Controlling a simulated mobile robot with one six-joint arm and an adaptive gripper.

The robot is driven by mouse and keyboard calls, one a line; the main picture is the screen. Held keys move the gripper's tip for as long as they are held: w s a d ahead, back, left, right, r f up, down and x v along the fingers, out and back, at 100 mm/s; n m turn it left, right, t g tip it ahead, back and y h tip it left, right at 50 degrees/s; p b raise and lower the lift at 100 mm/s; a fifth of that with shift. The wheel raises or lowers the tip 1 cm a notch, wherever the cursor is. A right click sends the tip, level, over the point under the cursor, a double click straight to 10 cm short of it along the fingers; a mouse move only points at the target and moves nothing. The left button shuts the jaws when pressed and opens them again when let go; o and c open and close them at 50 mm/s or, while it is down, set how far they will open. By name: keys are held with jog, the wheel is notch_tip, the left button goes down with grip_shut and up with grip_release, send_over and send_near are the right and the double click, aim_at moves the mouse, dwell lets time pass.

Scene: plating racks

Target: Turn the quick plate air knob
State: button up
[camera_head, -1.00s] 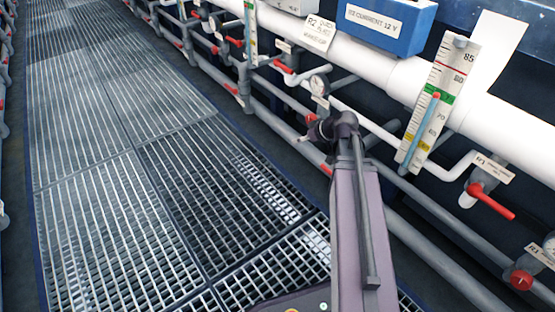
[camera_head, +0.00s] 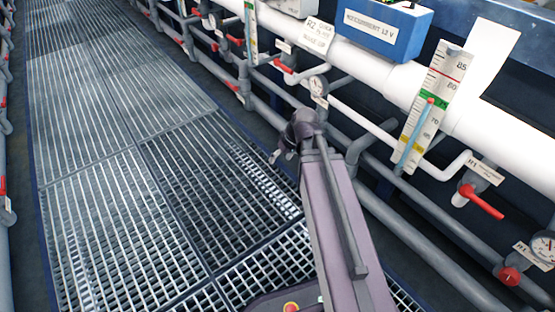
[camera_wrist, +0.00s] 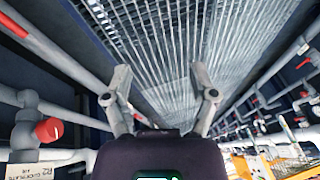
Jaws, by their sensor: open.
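In the wrist view a round red knob (camera_wrist: 48,130) sits on a grey valve at the lower left. A white tag (camera_wrist: 30,168) below it starts with "R2"; its smaller print is hard to read. My gripper (camera_wrist: 161,77) is open and empty, its fingers pointing over the floor grating, with the knob to their left and not touching them. In the head view my gripper (camera_head: 276,156) is beside the pipes, over the walkway edge.
Another round red knob (camera_head: 509,276) and a red lever (camera_head: 482,202) are at the right. A thermometer board (camera_head: 430,108) and a blue box (camera_head: 388,28) stand along the white pipe (camera_head: 375,70). The grated walkway (camera_head: 110,170) at the left is clear.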

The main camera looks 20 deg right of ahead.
jog(key=shift+s+a+r+m+g+h+p, duration=0.15)
jog(key=shift+s+a+g+h+p, duration=0.1)
jog(key=shift+s+a, duration=0.25)
jog(key=shift+s+a+r+m+g+h+p, duration=0.15)
jog(key=shift+s+a+g+h+p, duration=0.1)
jog(key=shift+s+a, duration=0.2)
jog(key=shift+s, duration=0.1)
jog(key=shift+d+f, duration=0.1)
jog(key=w+d+r+n+t+y+b, duration=0.1)
jog(key=w+d+t+b, duration=0.3)
jog(key=d, duration=0.8)
jog(key=w+d+r+n+t+y+b, duration=0.1)
jog(key=w+d+t+b, duration=0.3)
jog(key=d, duration=0.9)
jog(key=w+t, duration=0.2)
jog(key=t, duration=0.1)
jog(key=shift+r+n+b, duration=0.2)
jog(key=shift+n+b, duration=0.1)
jog(key=shift+b, duration=0.1)
jog(key=shift+w+a, duration=0.1)
